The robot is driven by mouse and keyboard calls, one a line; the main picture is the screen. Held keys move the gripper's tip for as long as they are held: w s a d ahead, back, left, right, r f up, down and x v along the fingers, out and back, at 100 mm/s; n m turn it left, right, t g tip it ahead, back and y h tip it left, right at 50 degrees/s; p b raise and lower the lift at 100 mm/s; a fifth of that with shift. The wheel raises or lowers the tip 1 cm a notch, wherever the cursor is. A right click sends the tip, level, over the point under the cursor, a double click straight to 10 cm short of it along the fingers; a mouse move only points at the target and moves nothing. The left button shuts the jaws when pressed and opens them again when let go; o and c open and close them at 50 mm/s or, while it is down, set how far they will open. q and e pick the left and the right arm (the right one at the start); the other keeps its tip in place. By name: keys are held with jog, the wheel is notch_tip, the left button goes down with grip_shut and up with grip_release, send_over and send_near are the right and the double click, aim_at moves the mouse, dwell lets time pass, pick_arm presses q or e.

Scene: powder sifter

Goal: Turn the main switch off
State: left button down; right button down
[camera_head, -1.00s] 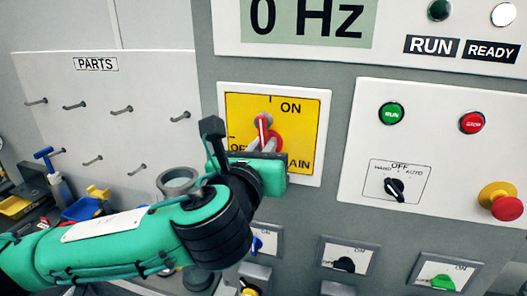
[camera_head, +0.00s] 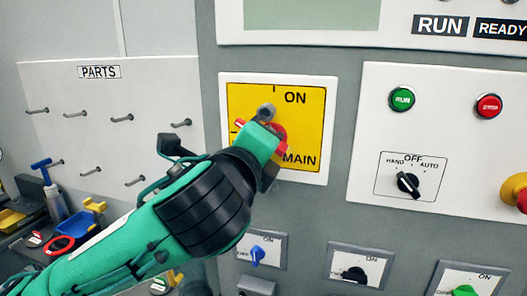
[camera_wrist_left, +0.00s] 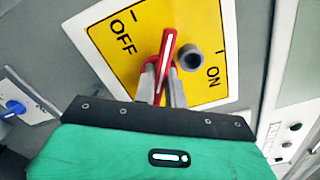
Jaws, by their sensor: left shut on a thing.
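The main switch is a yellow plate (camera_head: 312,125) in a white frame, marked ON at the top and MAIN at lower right. Its OFF mark is covered in the head view but shows in the wrist view. Its red handle (camera_head: 279,131) is largely hidden behind my left gripper (camera_head: 262,138); a red end shows at the left, toward the OFF side. In the wrist view, the fingers of my left gripper (camera_wrist_left: 163,85) are shut on the red handle (camera_wrist_left: 166,50), which has a white stripe. A grey round stud (camera_wrist_left: 187,57) stands beside it. My right gripper is not in view.
Right of the switch is a panel with green RUN (camera_head: 402,99) and red STOP (camera_head: 488,106) buttons and a black selector (camera_head: 408,183). Small switches, one blue (camera_head: 257,255), sit below. The visible display part (camera_head: 310,14) is blank. A PARTS pegboard (camera_head: 110,130) stands left.

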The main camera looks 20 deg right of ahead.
pick_arm(q)
jog(key=shift+a+f+n+b, duration=0.15)
jog(key=shift+n+b, duration=0.55)
jog(key=shift+n, duration=0.8)
jog(key=shift+d+f+n+b, duration=0.1)
jog(key=shift+n+b, duration=0.55)
jog(key=shift+n, duration=0.85)
jog(key=c, duration=1.5)
grip_release()
jog(key=shift+o, duration=0.2)
